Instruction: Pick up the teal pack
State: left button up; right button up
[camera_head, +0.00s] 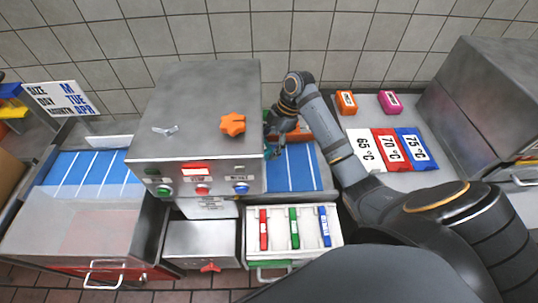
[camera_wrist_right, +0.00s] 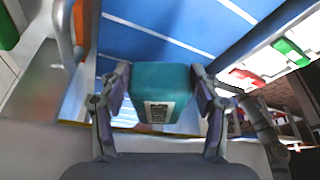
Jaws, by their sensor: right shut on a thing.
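The teal pack (camera_wrist_right: 160,80) sits between the two fingers of my right gripper (camera_wrist_right: 160,97) in the right wrist view. A small dark-and-white label shows on its near face. The fingers are shut on its two sides. In the head view my right gripper (camera_head: 280,133) is beside the right wall of the grey metal machine, over the blue striped board (camera_head: 301,165). Only a sliver of teal shows there, mostly hidden by the machine and gripper. I cannot tell whether the pack touches the surface below. My left gripper is not in view.
The metal machine (camera_head: 208,85) with an orange knob (camera_head: 232,124) stands close on the left. An open drawer (camera_head: 278,243) with red, green and blue items lies in front. Orange (camera_head: 346,102) and pink (camera_head: 390,102) packs and temperature cards (camera_head: 391,150) are on the right.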

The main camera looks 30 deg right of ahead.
jog(key=s+d+b, duration=0.1)
jog(key=d, duration=0.2)
jog(key=s+d+b, duration=0.1)
jog(key=s+d, duration=0.1)
jog(key=d, duration=0.2)
jog(key=s+d+b, duration=0.1)
jog(key=s+d, duration=0.1)
jog(key=d, duration=0.2)
jog(key=shift+s+d+r, duration=0.15)
jog(key=shift+s+r, duration=0.05)
jog(key=s+d, duration=0.3)
jog(key=d, duration=0.3)
jog(key=shift+d+r, duration=0.2)
